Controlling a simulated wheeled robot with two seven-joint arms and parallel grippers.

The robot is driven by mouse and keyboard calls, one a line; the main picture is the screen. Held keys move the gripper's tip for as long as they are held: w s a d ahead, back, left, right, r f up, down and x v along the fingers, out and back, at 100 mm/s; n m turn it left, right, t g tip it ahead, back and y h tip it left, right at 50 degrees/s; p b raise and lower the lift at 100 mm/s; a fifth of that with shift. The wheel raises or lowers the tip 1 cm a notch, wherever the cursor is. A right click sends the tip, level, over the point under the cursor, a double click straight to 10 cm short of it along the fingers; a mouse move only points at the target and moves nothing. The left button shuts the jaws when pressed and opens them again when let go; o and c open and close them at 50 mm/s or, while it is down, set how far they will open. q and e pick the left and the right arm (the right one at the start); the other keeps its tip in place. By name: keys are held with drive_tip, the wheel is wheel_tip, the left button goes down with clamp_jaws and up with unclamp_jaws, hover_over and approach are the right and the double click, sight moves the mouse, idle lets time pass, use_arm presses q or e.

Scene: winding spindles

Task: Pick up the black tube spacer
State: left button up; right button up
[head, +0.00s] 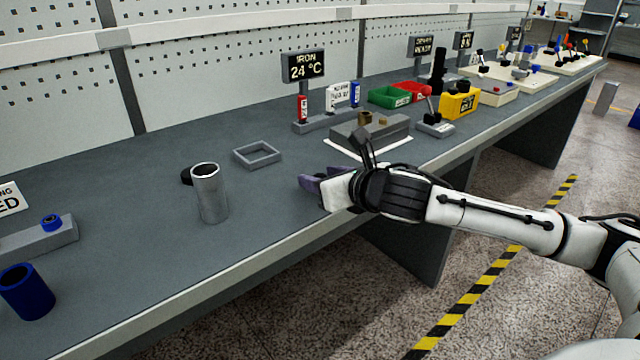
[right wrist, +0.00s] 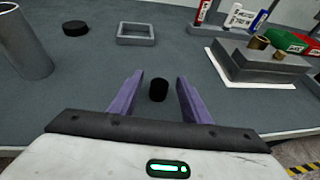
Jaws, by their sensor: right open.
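A small black tube spacer (right wrist: 158,91) stands on the grey bench in the right wrist view. My right gripper (right wrist: 158,80) is open, with its two purple fingers on either side of the spacer and a gap to each. I cannot tell how high the fingers are above the bench. In the head view my right gripper (head: 310,184) reaches over the bench from the right, and the spacer is hidden there. My left gripper is not in view.
A silver tube (head: 210,195) stands left of the gripper, with a flat black disc (head: 186,177) behind it. A grey square frame (head: 257,155) and a grey block (head: 385,134) on a white sheet lie farther back. A blue cup (head: 27,292) stands at the left.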

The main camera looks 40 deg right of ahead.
drive_tip(key=shift+w+f, duration=0.2)
drive_tip(key=shift+w, duration=0.25)
clamp_jaws()
drive_tip(key=shift+r, duration=0.1)
